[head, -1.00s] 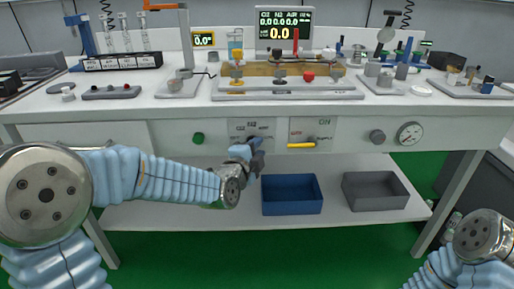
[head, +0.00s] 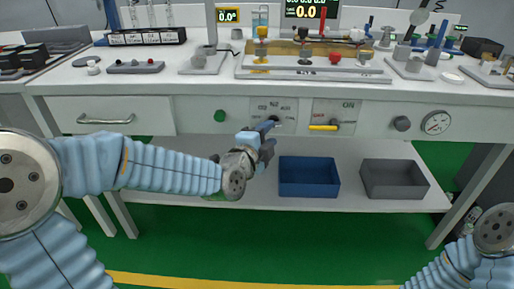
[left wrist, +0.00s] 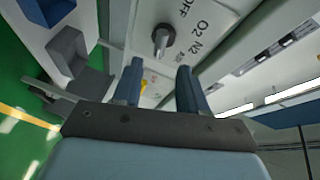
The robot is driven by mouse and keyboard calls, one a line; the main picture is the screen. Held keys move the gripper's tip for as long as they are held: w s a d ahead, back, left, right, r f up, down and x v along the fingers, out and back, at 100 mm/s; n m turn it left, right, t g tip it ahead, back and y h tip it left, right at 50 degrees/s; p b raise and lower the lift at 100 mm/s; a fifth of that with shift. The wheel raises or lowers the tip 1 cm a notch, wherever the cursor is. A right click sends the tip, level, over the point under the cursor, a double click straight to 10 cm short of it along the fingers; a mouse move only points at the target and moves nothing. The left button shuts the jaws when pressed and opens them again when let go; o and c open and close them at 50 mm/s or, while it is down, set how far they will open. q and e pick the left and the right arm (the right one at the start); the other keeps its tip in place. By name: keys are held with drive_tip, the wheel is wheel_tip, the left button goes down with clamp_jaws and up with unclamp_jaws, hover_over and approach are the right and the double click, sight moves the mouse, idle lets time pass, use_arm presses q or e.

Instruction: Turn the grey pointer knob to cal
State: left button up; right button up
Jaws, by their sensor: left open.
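The grey pointer knob (left wrist: 162,38) stands out from a white panel in the left wrist view, beside the printed words OFF, O2 and N2. I cannot tell for sure which mark it points at. In the head view its panel (head: 262,104) is on the bench front, and the knob there is small and partly hidden by my gripper. My left gripper (head: 270,132) is in front of the panel's lower edge. Its two blue fingers (left wrist: 158,76) are open and empty, with the knob beyond their tips, apart from them. My right gripper is out of view.
Right of the panel is a switch panel with a yellow handle (head: 324,128). A green button (head: 220,116) is to its left, a round knob (head: 401,123) and gauge (head: 436,123) further right. Blue (head: 309,190) and grey (head: 394,192) bins stand on the lower shelf (head: 230,195).

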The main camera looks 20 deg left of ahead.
use_arm(q)
drive_tip(key=s+b, duration=0.2)
drive_tip(key=s, duration=0.6)
drive_tip(key=shift+s+a+r+b, duration=0.25)
drive_tip(key=shift+a+r+b, duration=0.1)
drive_tip(key=shift+r+b, duration=0.05)
drive_tip(key=d+f+n+g, duration=0.2)
drive_tip(key=f+n+g, duration=0.3)
drive_tip(key=f, duration=1)
drive_tip(key=d+f+n+g, duration=0.1)
drive_tip(key=f+n+g, duration=0.35)
drive_tip(key=f, duration=1.05)
drive_tip(key=s+d+f+n+g+h+p, duration=0.1)
drive_tip(key=s+d+f+n+g, duration=0.2)
drive_tip(key=s+f, duration=1.1)
wheel_tip(320, 180, down, 3)
drive_tip(key=n+g, duration=0.3)
drive_tip(key=n, duration=0.3)
drive_tip(key=shift+s+h, duration=0.4)
